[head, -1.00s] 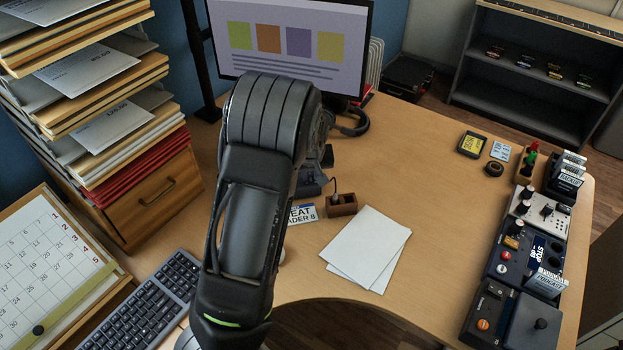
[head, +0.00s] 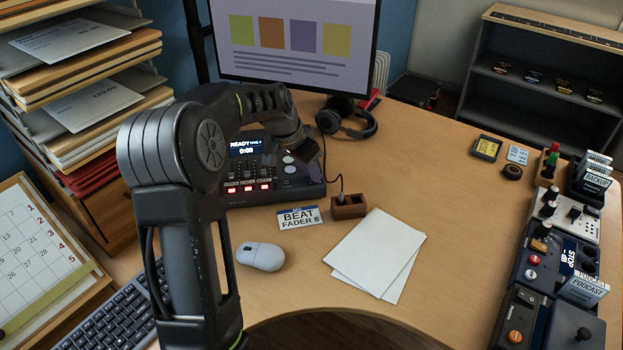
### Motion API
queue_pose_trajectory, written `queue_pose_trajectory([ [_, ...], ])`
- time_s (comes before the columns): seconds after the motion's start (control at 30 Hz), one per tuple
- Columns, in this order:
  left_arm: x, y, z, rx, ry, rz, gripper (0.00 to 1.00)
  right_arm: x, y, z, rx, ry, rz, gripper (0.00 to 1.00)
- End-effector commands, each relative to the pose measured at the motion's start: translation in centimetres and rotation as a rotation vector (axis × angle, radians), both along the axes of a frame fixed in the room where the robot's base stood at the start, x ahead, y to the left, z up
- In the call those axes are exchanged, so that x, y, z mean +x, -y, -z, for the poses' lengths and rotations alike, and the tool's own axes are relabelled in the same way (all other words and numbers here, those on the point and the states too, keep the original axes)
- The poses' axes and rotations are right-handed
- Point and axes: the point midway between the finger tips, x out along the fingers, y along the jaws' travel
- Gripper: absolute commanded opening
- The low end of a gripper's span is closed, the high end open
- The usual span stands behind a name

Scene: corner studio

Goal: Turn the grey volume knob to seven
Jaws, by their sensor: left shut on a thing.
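A dark control panel (head: 262,190) with a lit READY display, sliders and a row of red-lit buttons stands below the monitor. My left gripper (head: 311,160) points down at the right part of this panel. It is shut at the panel's top, where the grey volume knob appears to be. The knob itself is hidden behind the fingers and wrist, so its pointer and scale cannot be read. Pale round controls show just left of the fingers. My right gripper is not in view.
A BEAT FADER 8 card (head: 299,218), a small wooden block (head: 348,206), white paper (head: 376,252) and a mouse (head: 260,256) lie in front. Headphones (head: 345,120) lie behind. More control boxes (head: 527,262) line the right edge. The desk's middle right is clear.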

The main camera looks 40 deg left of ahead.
Motion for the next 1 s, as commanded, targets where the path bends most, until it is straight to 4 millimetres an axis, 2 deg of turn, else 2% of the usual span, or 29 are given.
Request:
queue_pose_trajectory([
  [0.3, 0.17, -0.29, -0.02, 0.004, 0.004, 0.133, 0.0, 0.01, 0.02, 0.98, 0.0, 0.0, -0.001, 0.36],
  [0.77, 0.13, -0.21, -0.05, 0.002, 0.001, 0.154, 0.0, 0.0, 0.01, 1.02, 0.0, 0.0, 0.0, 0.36],
  [0.8, 0.13, -0.21, -0.05, 0.002, 0.001, 0.154, 0.16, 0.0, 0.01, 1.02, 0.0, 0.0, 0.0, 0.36],
  [0.9, 0.12, -0.19, -0.02, 0.001, 0.0, 0.155, 0.24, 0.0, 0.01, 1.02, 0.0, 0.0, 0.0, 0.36],
  [1.0, 0.11, -0.17, -0.01, 0.001, 0.0, 0.155, 0.24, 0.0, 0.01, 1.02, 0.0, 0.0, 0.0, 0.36],
])
